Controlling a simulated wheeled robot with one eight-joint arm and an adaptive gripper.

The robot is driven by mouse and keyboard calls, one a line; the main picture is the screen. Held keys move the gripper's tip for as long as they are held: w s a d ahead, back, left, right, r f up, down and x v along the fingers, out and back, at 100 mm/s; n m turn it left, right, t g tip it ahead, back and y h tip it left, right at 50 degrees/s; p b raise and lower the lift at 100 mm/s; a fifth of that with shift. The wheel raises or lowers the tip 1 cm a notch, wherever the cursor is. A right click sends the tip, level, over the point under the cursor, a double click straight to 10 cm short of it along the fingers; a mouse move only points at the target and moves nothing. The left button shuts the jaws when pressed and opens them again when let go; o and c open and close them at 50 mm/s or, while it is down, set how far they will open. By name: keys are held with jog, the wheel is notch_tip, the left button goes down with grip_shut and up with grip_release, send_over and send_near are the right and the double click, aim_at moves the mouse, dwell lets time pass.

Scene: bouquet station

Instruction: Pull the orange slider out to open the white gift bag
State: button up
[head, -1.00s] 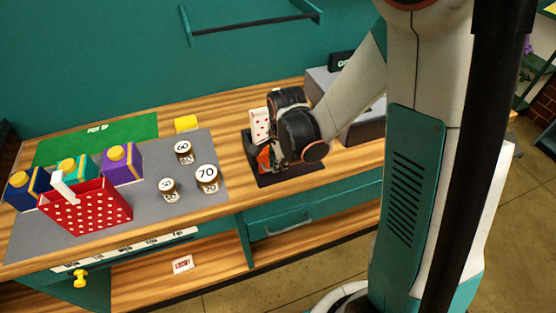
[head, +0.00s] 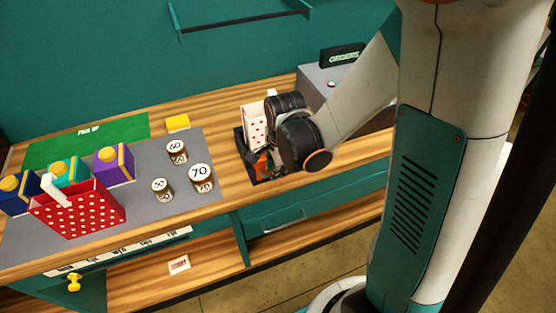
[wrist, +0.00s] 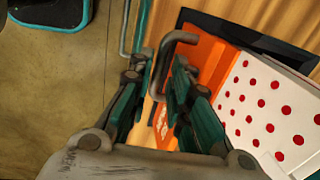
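The white gift bag with red dots (head: 254,124) stands in a dark tray (head: 240,145) on the wooden counter, partly hidden by my arm. It also shows at the right of the wrist view (wrist: 270,110). The orange slider (head: 261,162) is beside the bag's lower part; in the wrist view the orange slider (wrist: 208,58) carries a grey bent handle (wrist: 180,37). My gripper (wrist: 156,78) has its fingers apart, with the handle's bar between them. I cannot tell whether either finger touches it. In the head view the fingertips are hidden behind my wrist.
A grey mat to the left holds a red dotted basket (head: 80,212), several coloured boxes and numbered jars (head: 201,176). A yellow block (head: 177,122) lies behind. A grey unit with a dark sign (head: 342,56) stands at the right. A drawer (head: 290,212) is below the counter.

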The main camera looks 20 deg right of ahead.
notch_tip(320, 180, up, 12)
jog(key=s, duration=0.2)
jog(key=shift+s+f, duration=0.15)
jog(key=shift+f, duration=0.05)
dwell(0.5)
jog(key=s+n+t+b, duration=0.5)
jog(key=s+n+b, duration=0.2)
jog(key=n, duration=1)
jog(key=shift+s+r+n, duration=0.35)
jog(key=shift+s+n, duration=0.05)
jog(key=shift+s, duration=0.6)
